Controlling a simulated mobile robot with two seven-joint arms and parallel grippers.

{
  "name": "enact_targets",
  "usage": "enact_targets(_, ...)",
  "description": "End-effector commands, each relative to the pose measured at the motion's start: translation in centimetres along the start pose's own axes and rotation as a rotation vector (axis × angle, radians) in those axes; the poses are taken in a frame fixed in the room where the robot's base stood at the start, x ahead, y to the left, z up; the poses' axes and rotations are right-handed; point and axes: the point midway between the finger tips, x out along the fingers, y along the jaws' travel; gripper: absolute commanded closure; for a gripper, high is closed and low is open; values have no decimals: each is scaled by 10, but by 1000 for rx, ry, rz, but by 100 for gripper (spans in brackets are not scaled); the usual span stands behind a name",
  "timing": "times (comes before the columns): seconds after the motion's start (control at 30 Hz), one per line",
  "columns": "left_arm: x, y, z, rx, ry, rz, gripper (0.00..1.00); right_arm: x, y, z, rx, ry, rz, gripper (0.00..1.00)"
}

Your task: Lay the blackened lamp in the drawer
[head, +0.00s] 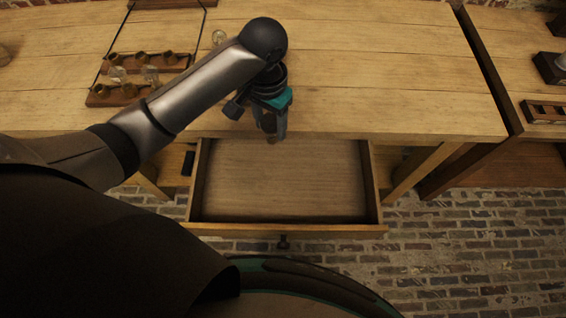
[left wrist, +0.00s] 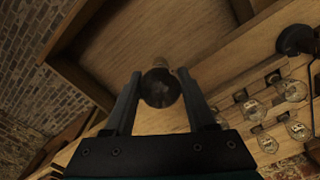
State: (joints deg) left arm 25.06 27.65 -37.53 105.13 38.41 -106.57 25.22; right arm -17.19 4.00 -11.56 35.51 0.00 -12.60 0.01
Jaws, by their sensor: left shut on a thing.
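My left gripper (head: 272,136) hangs over the back of the open drawer (head: 284,230), close to the table's front edge. In the left wrist view my left gripper (left wrist: 162,98) is shut on the blackened lamp (left wrist: 159,90), a dark round glass bulb with a brownish base behind it. In the head view the lamp is hard to make out between the fingers. The drawer is pulled out and its visible floor is bare; its floor also shows beyond the lamp in the left wrist view. My right gripper is in neither view.
Wooden racks (head: 98,101) with brown sockets and clear lamps (head: 151,74) stand on the table (head: 390,95) at the left. Another clear lamp (head: 219,37) is near my arm. The tabletop right of my arm is clear. A slotted wooden holder (head: 545,112) sits on the right-hand table.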

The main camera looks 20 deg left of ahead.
Motion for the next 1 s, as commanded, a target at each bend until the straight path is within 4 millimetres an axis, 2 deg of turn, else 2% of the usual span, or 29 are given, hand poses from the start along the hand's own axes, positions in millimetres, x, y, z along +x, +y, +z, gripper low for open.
enact_targets(0.17, 35, 0, 2, 2, -4, -1, 100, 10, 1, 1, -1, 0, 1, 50)
enact_targets(0.5, 126, -1, 2, 2, -4, -1, 100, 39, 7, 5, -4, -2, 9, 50)
enact_targets(0.63, 149, -1, 2, 3, -2, -2, 100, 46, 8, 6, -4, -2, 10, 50)
enact_targets(0.87, 168, -1, 1, 3, -1, 0, 100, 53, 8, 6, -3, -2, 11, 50)
enact_targets(1.0, 192, -1, 1, 2, -2, -1, 100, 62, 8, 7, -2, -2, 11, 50)
